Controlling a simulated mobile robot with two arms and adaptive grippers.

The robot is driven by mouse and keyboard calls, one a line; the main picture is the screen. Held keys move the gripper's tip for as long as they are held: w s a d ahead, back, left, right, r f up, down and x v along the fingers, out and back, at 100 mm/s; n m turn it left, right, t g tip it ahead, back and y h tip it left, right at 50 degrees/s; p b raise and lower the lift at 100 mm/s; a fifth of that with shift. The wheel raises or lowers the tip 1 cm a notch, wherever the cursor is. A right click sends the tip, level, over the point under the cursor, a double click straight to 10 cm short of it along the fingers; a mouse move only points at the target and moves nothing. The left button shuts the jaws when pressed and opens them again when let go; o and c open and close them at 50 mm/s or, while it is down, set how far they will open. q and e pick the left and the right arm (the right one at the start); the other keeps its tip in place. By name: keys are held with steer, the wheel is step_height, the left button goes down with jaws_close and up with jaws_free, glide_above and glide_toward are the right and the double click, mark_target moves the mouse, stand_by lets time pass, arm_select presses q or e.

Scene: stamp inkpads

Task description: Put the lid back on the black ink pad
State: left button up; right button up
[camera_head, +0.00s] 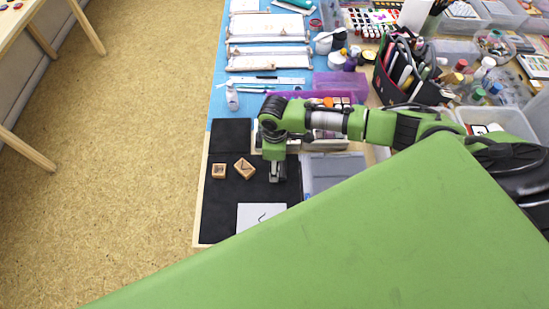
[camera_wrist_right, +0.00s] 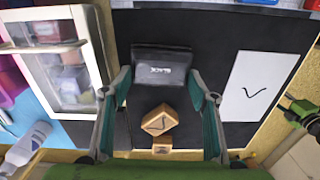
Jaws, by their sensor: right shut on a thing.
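My right gripper (camera_head: 277,178) points down over the black mat (camera_head: 222,215). In the right wrist view its fingers (camera_wrist_right: 160,78) stand wide apart, with their tips at the two sides of a black rectangular lid (camera_wrist_right: 165,62) with pale lettering. The gripper is shut on this lid. Whether an ink pad base lies under the lid is hidden. In the head view the lid is mostly behind the gripper. A green and dark part of mine shows at the right edge of the wrist view; it may be my left gripper, but its jaws are unclear.
Two wooden stamps (camera_head: 244,168) (camera_head: 219,171) stand on the mat left of the gripper. A white card (camera_head: 262,217) with a black tick lies nearer me. A grey translucent box (camera_head: 335,171) is close to the gripper's right. Art supplies crowd the back; bare mat remains at left.

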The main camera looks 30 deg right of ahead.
steer(key=shift+p, duration=0.3)
stand_by(0.5)
steer(key=o, duration=1.3)
steer(key=shift+c, duration=0.2)
steer(key=shift+r+p, duration=3.5)
steer(key=shift+p, duration=0.3)
jaws_close()
